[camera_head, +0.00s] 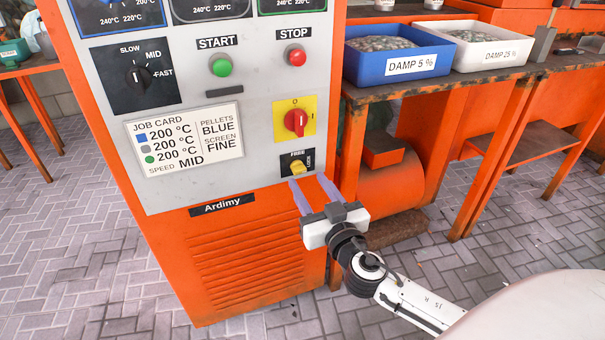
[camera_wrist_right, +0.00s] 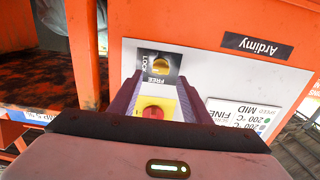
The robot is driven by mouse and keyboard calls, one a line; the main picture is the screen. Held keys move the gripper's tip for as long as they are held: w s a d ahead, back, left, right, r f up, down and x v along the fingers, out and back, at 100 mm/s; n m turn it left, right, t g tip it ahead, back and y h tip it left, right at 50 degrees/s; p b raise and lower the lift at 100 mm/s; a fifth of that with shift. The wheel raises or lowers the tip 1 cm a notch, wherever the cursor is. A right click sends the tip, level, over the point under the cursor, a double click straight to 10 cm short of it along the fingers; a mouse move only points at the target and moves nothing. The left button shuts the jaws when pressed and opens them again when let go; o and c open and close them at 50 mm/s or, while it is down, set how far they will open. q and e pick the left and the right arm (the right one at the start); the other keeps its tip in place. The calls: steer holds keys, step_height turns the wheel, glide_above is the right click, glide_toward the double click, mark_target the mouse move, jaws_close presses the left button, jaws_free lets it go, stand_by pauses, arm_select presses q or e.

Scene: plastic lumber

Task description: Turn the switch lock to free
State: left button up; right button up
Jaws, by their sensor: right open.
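The switch lock is a small yellow knob (camera_head: 297,168) on a black plate marked FREE above and LOCK at the right, low on the machine's grey panel. The knob also shows in the right wrist view (camera_wrist_right: 159,66), where the plate appears turned over. I cannot tell clearly which mark it points to. My right gripper (camera_head: 308,180) is open, its two purple fingers pointing at the panel just below and beside the knob. In the right wrist view the fingers (camera_wrist_right: 160,90) are apart with nothing between them gripped. My left gripper is not in view.
Just above the lock is a red rotary switch (camera_head: 296,122) on a yellow plate. The job card (camera_head: 184,139) is to the left. A green start button (camera_head: 221,66) and red stop button (camera_head: 296,55) sit higher. A bench with a blue tray (camera_head: 398,68) stands at the right.

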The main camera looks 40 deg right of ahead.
mark_target(301, 172)
steer(key=shift+x, duration=2.35)
steer(key=shift+a+f, duration=0.1)
steer(key=c, duration=1)
